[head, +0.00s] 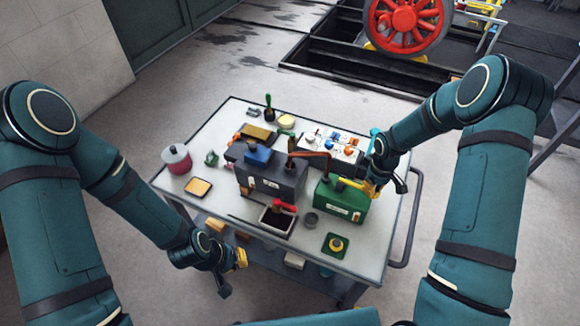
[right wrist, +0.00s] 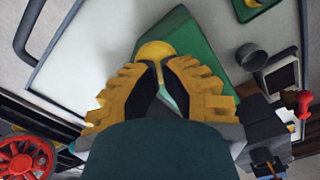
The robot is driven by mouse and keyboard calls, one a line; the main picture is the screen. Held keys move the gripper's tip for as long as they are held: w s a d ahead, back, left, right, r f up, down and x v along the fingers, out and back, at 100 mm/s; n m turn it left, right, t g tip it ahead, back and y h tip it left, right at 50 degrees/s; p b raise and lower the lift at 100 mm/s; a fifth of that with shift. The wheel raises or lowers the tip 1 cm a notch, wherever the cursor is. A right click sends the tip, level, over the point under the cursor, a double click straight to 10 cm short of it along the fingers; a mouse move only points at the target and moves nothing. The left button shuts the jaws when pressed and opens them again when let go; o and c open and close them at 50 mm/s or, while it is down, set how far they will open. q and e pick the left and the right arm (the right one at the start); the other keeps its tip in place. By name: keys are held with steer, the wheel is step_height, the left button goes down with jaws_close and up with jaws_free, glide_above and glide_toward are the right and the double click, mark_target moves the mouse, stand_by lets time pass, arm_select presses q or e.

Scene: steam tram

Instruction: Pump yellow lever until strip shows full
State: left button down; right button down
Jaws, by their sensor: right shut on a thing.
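The yellow lever (head: 350,184) comes out of the top of a green box (head: 342,200) on the cart's right side. My right gripper (head: 371,189) is at the lever's right end. In the right wrist view, its yellow fingers (right wrist: 158,70) are closed in around the lever, whose rounded yellow end (right wrist: 155,49) shows beyond the fingertips, over the green box (right wrist: 196,48). A small pale label (head: 338,210) is on the box's front, too small to read; I cannot tell whether it is the strip. My left gripper (head: 240,259) hangs empty at the cart's front edge.
The cart top (head: 200,210) also holds a dark grey box (head: 272,180), a black tray with a red-handled thing (head: 284,206), a small grey cup (head: 311,219), a green pad with a yellow button (head: 336,245) and a pink-white canister (head: 177,158). A red wheel (head: 405,22) stands behind.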

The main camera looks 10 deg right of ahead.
steer(key=shift+f+b, duration=0.3)
steer(key=shift+f, duration=0.25)
steer(key=shift+r+p, duration=2.5)
steer(key=shift+r, duration=1.3)
steer(key=shift+f+b, duration=2.9)
steer(key=shift+f, duration=1)
steer(key=shift+r+p, duration=2.55)
steer(key=shift+r, duration=1.35)
